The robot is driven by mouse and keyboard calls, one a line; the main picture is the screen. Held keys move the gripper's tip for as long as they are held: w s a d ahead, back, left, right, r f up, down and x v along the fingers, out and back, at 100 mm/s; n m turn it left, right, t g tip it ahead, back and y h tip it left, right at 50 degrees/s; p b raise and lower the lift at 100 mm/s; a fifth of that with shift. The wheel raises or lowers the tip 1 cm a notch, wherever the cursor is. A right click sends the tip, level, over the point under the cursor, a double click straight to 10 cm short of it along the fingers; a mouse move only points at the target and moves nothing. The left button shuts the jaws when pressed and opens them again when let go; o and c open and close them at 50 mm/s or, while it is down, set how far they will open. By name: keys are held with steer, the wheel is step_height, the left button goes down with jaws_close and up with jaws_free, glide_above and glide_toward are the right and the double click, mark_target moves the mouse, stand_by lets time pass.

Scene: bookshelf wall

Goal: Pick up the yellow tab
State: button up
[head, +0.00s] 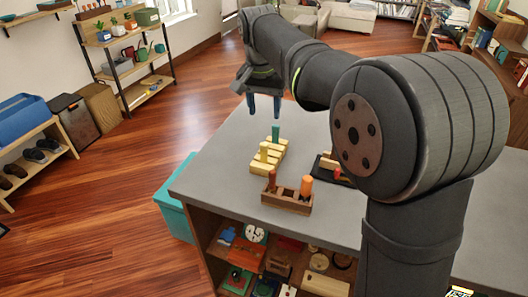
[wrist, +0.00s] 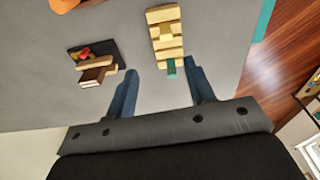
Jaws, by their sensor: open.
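A pale yellow stepped block (head: 259,167) lies on the grey counter, and it also shows in the wrist view (wrist: 165,43). A small yellow tab (head: 264,150) stands up from it, and a green tab (head: 276,131) stands at its far end. In the wrist view the green tab (wrist: 171,67) lies between the lines of my fingers; the yellow tab is hard to tell from the block there. My gripper (head: 264,114) is open and empty, above and beyond the block, with its two blue fingers (wrist: 160,70) pointing down.
A wooden holder (head: 287,203) with an orange cylinder (head: 306,186) stands near the counter's front edge. A dark tray (head: 323,171) with wooden and red pieces lies right of the block. Bare grey counter (head: 225,160) is left of it. Shelves below hold several items.

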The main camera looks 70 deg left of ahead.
mark_target(264, 144)
steer(key=shift+m, duration=0.4)
steer(key=a+f, duration=0.1)
steer(key=f, duration=0.4)
steer(key=w+a+f, duration=0.1)
steer(key=f, duration=1)
steer(key=shift+w+a+f, duration=0.15)
steer(key=shift+a+f, duration=0.15)
steer(key=shift+a, duration=0.1)
steer(key=shift+c, duration=0.4)
steer(key=c, duration=1)
